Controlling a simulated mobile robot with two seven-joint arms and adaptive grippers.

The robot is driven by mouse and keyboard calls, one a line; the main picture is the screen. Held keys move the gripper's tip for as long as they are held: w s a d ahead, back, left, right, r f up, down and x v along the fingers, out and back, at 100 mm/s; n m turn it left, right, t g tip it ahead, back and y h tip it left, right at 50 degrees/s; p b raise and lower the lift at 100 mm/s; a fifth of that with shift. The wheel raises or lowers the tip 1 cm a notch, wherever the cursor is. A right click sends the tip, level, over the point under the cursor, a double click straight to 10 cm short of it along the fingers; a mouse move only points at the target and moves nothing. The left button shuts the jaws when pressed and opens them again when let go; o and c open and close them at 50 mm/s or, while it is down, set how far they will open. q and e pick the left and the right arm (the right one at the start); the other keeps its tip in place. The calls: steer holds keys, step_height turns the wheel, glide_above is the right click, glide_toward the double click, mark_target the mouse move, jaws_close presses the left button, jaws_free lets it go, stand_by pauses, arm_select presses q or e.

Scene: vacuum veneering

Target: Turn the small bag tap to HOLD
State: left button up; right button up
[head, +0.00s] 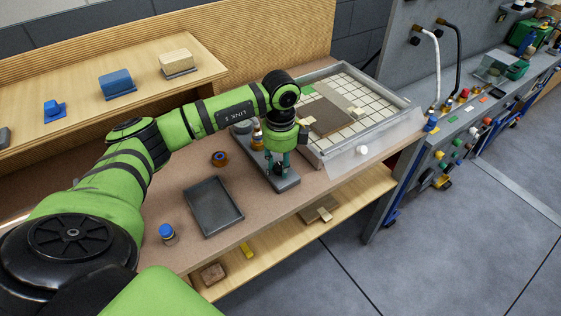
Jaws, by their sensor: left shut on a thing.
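My left gripper (280,166) points down over a narrow grey base plate (288,184) on the brown bench top. It is shut on a small dark part standing on that plate, mostly hidden by the fingers. I cannot tell whether this part is the small bag tap, and no HOLD marking is readable. An amber and grey fitting (257,138) stands just left of the gripper. A shallow grid-lined tray (392,102) behind it holds a brown panel (328,115), with clear film and a white round fitting (362,150) at its front. My right gripper is out of view.
Blue blocks (117,83) sit on the raised shelf. A grey station with coloured knobs (456,142) and hoses is at right. Floor in front is clear.

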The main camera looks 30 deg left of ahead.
arm_select(q)
steer(key=shift+n, duration=0.8)
steer(key=o, duration=1.1)
steer(key=shift+o, duration=0.2)
steer(key=shift+r, duration=0.15)
step_height(320, 180, up, 12)
